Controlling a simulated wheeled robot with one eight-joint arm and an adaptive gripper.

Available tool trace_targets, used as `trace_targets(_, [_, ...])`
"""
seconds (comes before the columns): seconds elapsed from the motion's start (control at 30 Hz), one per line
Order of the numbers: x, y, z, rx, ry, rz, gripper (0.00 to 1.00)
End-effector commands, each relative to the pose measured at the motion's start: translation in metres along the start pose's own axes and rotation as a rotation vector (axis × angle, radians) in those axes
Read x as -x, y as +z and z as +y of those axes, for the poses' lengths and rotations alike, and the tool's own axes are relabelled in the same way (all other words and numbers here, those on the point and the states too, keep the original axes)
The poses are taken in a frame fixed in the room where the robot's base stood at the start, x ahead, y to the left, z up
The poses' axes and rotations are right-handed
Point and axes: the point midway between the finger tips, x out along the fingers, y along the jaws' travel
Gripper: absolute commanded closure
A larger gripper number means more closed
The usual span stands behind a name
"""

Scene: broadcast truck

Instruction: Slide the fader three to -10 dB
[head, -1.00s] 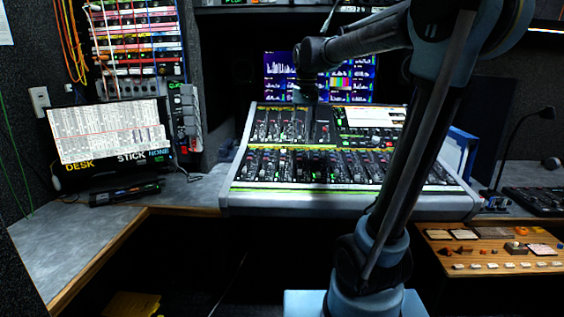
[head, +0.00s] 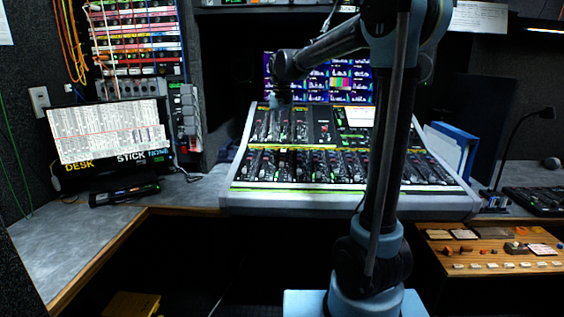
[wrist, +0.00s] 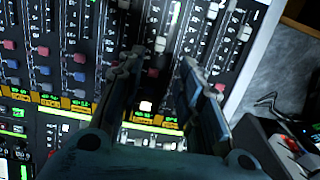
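The mixing desk (head: 350,205) stands at the centre of the head view, with rows of faders and lit green labels. My gripper (head: 281,104) hangs over the left part of its upper panel. In the wrist view, my gripper (wrist: 161,62) has its two dark fingers apart, with a strip of fader panel (wrist: 102,62) showing between and beside them. A pale fader cap (wrist: 160,44) shows near the gap between the fingertips. I see no fader held. I cannot tell which fader is number three, and the dB marks are too small to read.
A monitor (head: 108,133) marked "DESK" and "STICK NONE" stands on the grey counter (head: 185,193) at left. Blue binders (head: 452,148), a gooseneck lamp (head: 518,125) and a wooden panel with buttons (head: 490,250) are at right. Screens stand behind the desk.

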Motion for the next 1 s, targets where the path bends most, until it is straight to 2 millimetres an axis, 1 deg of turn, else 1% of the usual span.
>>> trace_targets(0.03, [-0.009, 0.0, 0.0, 0.0, 0.0, 0.0, 0.67])
trace_targets(0.3, [-0.055, 0.0, 0.0, 0.0, 0.0, 0.0, 0.67])
trace_targets(0.53, [-0.089, 0.0, 0.0, 0.0, 0.0, 0.0, 0.67])
trace_targets(0.73, [-0.105, 0.0, 0.0, 0.0, 0.0, 0.0, 0.67])
trace_targets(1.0, [-0.11, 0.0, 0.0, 0.0, 0.0, 0.0, 0.67])
